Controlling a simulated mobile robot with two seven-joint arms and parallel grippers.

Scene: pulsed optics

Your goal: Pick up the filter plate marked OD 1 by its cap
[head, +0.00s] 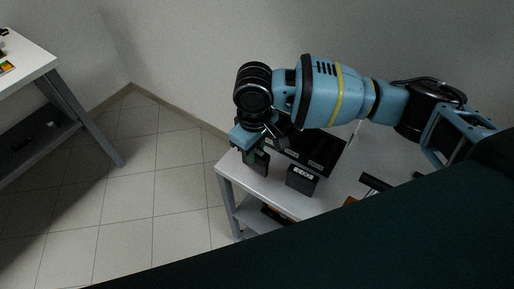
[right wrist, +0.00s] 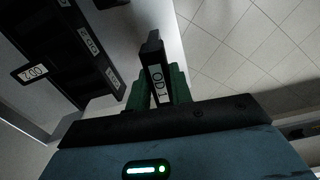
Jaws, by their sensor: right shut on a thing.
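The filter plate marked OD 1 (right wrist: 157,68) is dark, with a white label, and stands out between the green fingers of my right gripper (right wrist: 158,92) in the right wrist view. The gripper is shut on its labelled cap end. In the head view my right gripper (head: 249,157) is at the left end of the black rack (head: 318,147), near the table's left edge. The arm hides part of the rack. The plate looks clear of the rack in the right wrist view; its height over the table is hard to tell. My left gripper is not in view.
In the right wrist view, another plate marked OD 2 (right wrist: 35,72) shows at the rack. A black box with a white label (head: 301,180) stands on the white table (head: 288,203) in front of the rack. Another table (head: 32,62) stands far left, with open floor between.

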